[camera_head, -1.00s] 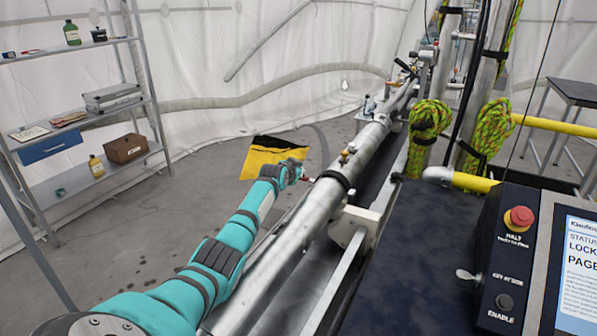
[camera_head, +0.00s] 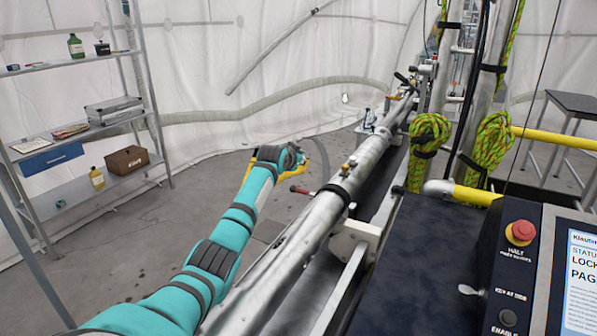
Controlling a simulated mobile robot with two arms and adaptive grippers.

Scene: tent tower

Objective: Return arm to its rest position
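My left arm, in teal sleeving, reaches up from the bottom left, beside the long silver tube (camera_head: 290,240). My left gripper (camera_head: 293,157) is at its far end, left of the tube and above the grey floor. Its fingers are small and partly hidden, so I cannot tell whether they are open or shut. My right gripper is not in view.
A metal shelf (camera_head: 75,132) with bottles and boxes stands at left. A control panel (camera_head: 512,270) with a red button fills the lower right. Green rope coils (camera_head: 428,140) hang on upright poles. A dark table (camera_head: 575,100) stands at back right. Floor between shelf and tube is open.

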